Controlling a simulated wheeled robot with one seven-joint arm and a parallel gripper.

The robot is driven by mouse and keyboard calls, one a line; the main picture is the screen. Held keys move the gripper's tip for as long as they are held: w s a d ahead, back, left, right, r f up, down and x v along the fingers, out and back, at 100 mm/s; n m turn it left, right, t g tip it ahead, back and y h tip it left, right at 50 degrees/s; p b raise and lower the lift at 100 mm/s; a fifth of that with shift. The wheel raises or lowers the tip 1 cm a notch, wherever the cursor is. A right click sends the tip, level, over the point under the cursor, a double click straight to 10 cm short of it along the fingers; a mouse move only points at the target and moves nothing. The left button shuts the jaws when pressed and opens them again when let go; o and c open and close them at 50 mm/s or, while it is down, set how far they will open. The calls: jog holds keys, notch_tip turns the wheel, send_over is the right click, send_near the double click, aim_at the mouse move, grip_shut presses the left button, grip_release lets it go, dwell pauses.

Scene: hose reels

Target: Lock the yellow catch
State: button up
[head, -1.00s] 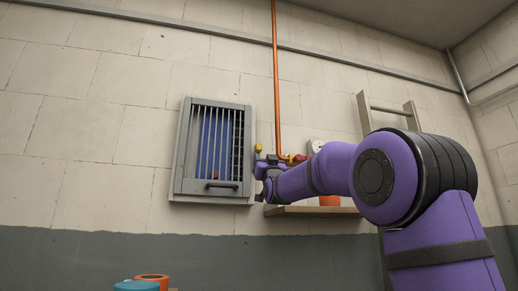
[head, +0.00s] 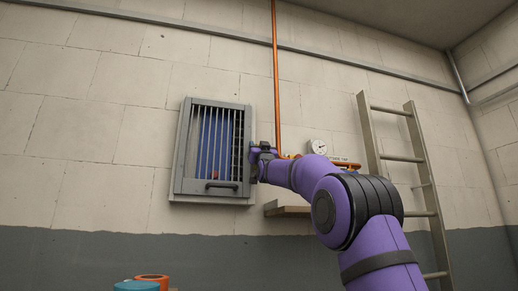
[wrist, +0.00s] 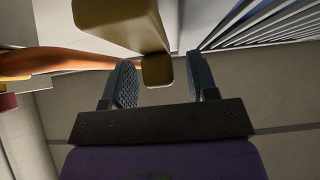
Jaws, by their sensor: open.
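The yellow catch (wrist: 157,70) shows olive-yellow in the wrist view, as a blocky bar coming down from the top. Its lower end lies between the two fingers of my gripper (wrist: 160,84). The fingers are open, one on each side, with a visible gap at least on the right; contact on the left is unclear. In the head view my gripper (head: 262,151) is at the right edge of the grey barred cabinet (head: 180,160) on the wall, and hides the catch there. The cabinet door appears closed, with a dark handle (head: 221,185) low on it.
An orange pipe (head: 276,80) runs down the wall just right of the cabinet. A gauge (head: 317,146) and a small shelf (head: 285,210) are behind my arm. A ladder (head: 415,150) leans at the right. An orange reel (head: 152,279) and a teal one (head: 135,286) are below.

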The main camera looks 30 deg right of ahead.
jog(key=shift+w+r, duration=0.1)
grip_shut()
